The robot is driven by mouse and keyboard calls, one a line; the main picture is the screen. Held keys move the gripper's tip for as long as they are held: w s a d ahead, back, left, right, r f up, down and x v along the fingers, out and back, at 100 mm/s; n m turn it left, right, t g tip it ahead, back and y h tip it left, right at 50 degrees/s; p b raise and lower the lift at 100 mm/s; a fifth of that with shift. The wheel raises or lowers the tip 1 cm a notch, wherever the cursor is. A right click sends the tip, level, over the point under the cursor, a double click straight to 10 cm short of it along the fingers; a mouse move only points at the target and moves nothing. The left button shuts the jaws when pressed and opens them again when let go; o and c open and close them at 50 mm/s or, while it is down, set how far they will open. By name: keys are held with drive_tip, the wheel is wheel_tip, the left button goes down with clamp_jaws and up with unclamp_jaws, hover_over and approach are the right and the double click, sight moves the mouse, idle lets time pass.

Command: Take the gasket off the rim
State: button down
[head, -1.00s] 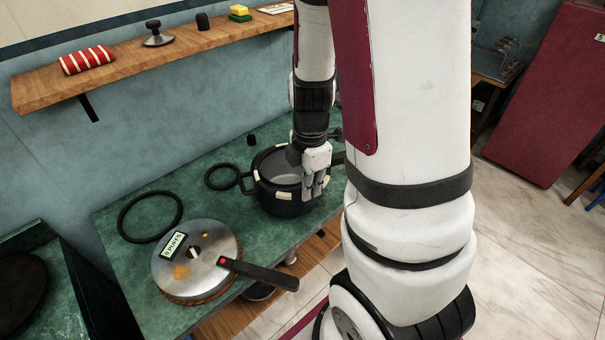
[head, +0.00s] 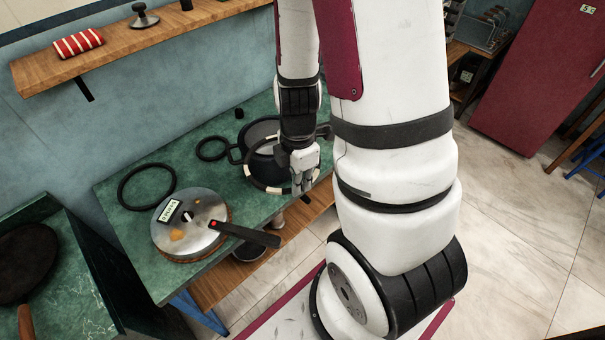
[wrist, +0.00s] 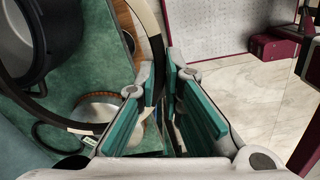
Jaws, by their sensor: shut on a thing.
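The gasket (head: 272,191) is a black ring with cream patches. It is off the pot's rim and hangs tilted at the near side of the pot (head: 262,134), a dark pot with a pale inside. My gripper (head: 304,186) is shut on the gasket's right side and holds it out near the counter's front edge. In the wrist view the gasket (wrist: 154,45) runs down between the green-padded fingers (wrist: 168,85), with the open pot (wrist: 40,45) to the left. The grip point is partly hidden by the fingers.
On the green counter lie a large black ring (head: 147,187), a smaller ring (head: 212,148) and a metal lid (head: 200,235) with a label and a black handle (head: 248,235). A wooden shelf (head: 115,45) is above. Floor is open to the right.

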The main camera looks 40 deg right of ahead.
drive_tip(key=shift+s+r+p, duration=0.1)
drive_tip(key=shift+r+p, duration=1.75)
drive_tip(key=shift+r, duration=1.15)
